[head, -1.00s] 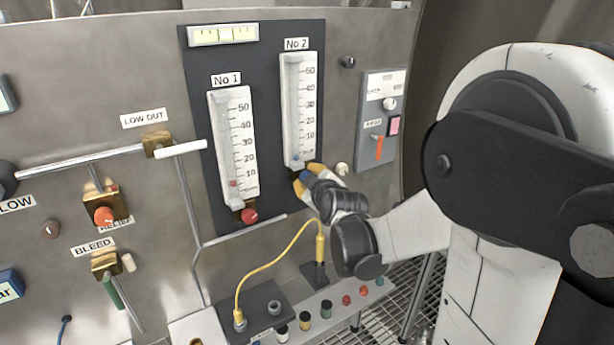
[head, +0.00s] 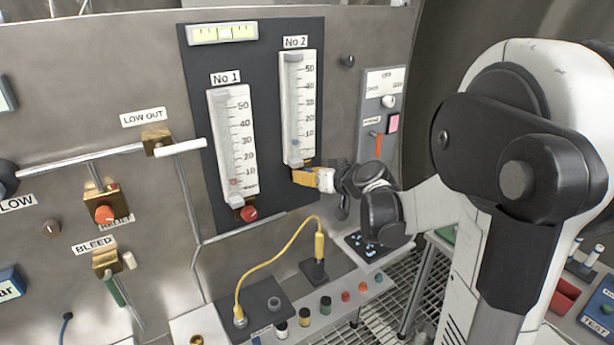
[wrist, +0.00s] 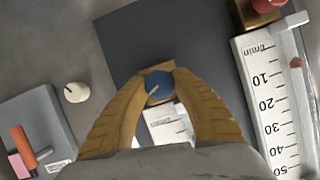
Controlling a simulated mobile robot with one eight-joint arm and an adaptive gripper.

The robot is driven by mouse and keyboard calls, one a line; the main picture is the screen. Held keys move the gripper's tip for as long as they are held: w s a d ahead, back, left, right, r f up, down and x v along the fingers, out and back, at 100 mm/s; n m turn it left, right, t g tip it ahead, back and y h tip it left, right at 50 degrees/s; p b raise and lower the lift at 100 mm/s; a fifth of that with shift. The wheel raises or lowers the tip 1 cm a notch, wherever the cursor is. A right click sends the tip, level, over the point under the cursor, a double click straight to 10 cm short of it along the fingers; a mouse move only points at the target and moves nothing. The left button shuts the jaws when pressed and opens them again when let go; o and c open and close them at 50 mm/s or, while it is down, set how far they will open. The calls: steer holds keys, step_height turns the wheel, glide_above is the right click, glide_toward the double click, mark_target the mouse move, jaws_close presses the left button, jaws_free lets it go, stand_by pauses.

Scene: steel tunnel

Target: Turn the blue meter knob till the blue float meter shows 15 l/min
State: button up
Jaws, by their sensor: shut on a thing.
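The blue meter knob (wrist: 158,84) sits between my yellow fingertips in the wrist view, with a pale pointer line across it. My gripper (head: 302,178) is shut on it at the foot of the No 2 meter. The fingers hide the knob in the head view. The blue float meter, marked No 2 (head: 309,105), has a white scale. Its blue float (head: 295,143) stands low, a little below the 10 mark. In the wrist view only the lower scale (wrist: 168,127) shows between my fingers, and the float cannot be made out there.
The No 1 meter (head: 243,140) with a red float and red knob (head: 248,213) stands left of my gripper. A white knob (wrist: 76,92) and a switch box (head: 381,115) are on the other side. A yellow cable (head: 270,259) arches below.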

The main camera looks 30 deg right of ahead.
steer(key=shift+f+m+y, duration=0.1)
steer(key=shift+m+y, duration=0.3)
steer(key=shift+m, duration=0.2)
steer(key=o, duration=1.2)
steer(key=v, duration=1.2)
